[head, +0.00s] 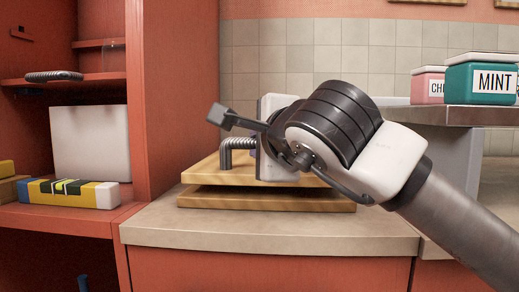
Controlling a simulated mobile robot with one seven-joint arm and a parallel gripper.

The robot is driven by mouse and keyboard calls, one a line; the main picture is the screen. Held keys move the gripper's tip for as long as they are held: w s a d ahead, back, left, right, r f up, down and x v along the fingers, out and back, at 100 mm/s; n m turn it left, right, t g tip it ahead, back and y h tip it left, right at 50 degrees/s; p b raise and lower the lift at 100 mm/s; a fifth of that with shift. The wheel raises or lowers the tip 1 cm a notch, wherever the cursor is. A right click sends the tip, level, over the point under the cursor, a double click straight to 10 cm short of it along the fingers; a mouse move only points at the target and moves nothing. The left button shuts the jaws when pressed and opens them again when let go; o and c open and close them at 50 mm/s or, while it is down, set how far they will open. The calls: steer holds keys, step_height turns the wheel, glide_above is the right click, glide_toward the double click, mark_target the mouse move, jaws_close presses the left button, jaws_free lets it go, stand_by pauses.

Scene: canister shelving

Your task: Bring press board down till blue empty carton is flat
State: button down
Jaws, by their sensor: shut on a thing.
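The press board (215,172) is a light wooden slab with a ribbed dark metal handle (227,152) on top. It lies above a second wooden board (265,200) on the counter, with a narrow dark gap between them. The upper board looks slightly tilted. My gripper (252,152) is at the handle and shut on it; its white body and dark wrist hide the fingertips and the right part of the board. I cannot make out the blue carton; the gap between the boards is too dark and narrow.
A red cabinet stands at left, its shelves holding a white box (90,142), a yellow-and-white carton (72,193) and another dark handle (54,76). At right, a pink canister (428,86) and a teal MINT canister (482,78) stand on a raised grey shelf. The counter front (270,235) is clear.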

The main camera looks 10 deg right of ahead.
steer(key=shift+a+f, duration=0.1)
steer(key=shift+f, duration=0.35)
steer(key=c, duration=1.3)
jaws_free()
steer(key=shift+s+r, duration=0.1)
steer(key=shift+s+r, duration=0.1)
steer(key=shift+r, duration=0.05)
steer(key=shift+s+d+r, duration=0.1)
steer(key=shift+s+d, duration=0.1)
steer(key=shift+s, duration=0.1)
steer(key=p+v, duration=0.1)
steer(key=v, duration=1.2)
steer(key=shift+p, duration=0.4)
steer(key=shift+a, duration=0.1)
